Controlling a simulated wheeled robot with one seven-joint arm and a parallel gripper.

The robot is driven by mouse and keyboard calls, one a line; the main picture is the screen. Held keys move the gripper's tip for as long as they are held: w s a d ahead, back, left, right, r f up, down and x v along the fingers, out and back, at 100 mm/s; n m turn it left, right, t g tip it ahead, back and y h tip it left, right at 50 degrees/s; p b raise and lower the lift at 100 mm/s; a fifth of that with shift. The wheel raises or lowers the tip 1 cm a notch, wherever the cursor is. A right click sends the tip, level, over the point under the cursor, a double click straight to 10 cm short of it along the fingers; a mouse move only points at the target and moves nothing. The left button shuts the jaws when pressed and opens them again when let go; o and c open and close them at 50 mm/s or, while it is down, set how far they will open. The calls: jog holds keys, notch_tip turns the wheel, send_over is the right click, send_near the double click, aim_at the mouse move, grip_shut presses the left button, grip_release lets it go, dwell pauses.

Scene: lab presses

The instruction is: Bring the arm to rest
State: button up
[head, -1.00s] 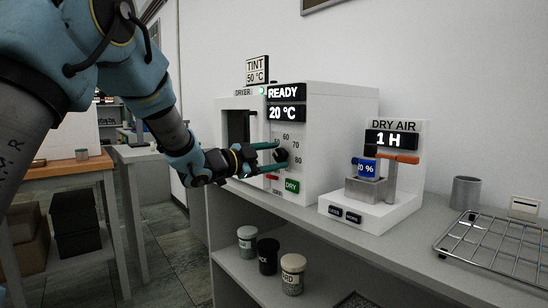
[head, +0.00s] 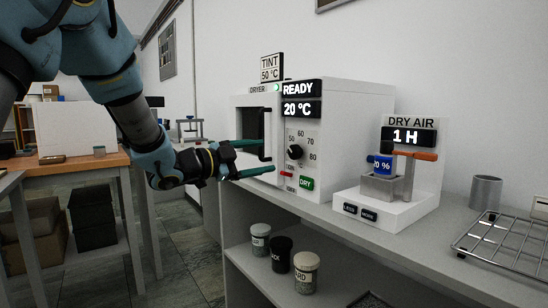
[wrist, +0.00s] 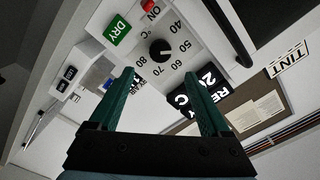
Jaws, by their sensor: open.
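My gripper (head: 258,157) is open and empty, with two green fingers pointing right toward the front of the white dryer (head: 349,111). In the head view its fingertips are to the left of the black dial (head: 295,152). In the wrist view the dial (wrist: 161,50) shows beyond the open fingers (wrist: 162,88), apart from them. The dryer's display (head: 301,99) reads READY and 20 °C. The green DRY button (head: 307,183) and a small red switch (head: 287,174) sit below the dial.
A grey cup (head: 486,192) and wire rack (head: 505,240) lie farther right. Several jars, one black (head: 280,254), stand on the lower shelf. A wooden-topped table (head: 75,166) is at left.

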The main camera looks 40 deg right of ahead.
jog(key=shift+a, duration=0.65)
